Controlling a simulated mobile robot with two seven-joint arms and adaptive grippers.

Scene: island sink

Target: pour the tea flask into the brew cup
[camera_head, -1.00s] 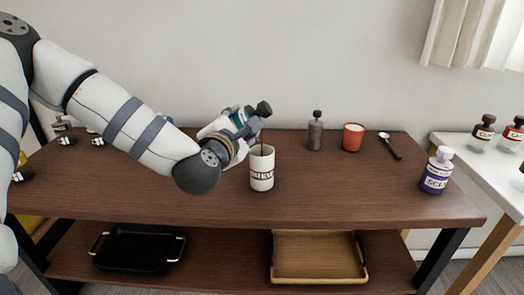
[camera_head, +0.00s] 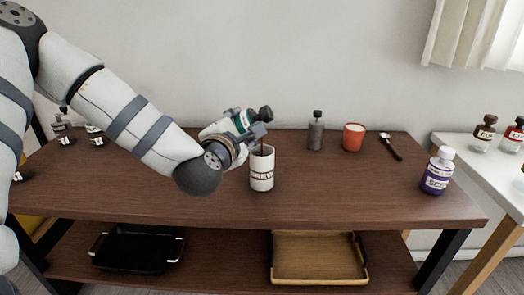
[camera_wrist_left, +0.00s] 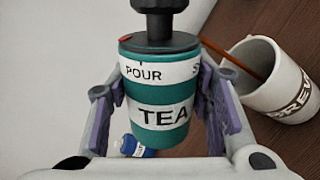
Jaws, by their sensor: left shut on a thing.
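My left gripper (camera_head: 243,128) is shut on the green and white tea flask (camera_wrist_left: 160,98), which has a black cap and a TEA label. The flask is strongly tilted, its cap end (camera_head: 265,113) to the right above the brew cup. In the left wrist view the gripper's fingers lie on both sides of it. The white brew cup (camera_head: 262,172) stands upright on the table; it also shows in the left wrist view (camera_wrist_left: 278,92). A thin brown streak (camera_wrist_left: 233,60), apparently tea, runs from near the flask's cap end into the cup. My right gripper is not in view.
Behind the cup stand a grey bottle (camera_head: 315,133) and a red cup (camera_head: 353,138). A spoon (camera_head: 392,147) lies beside them. A purple bottle (camera_head: 437,172) stands at the right end. The table front is clear. A black tray (camera_head: 135,250) and wooden tray (camera_head: 318,280) are below.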

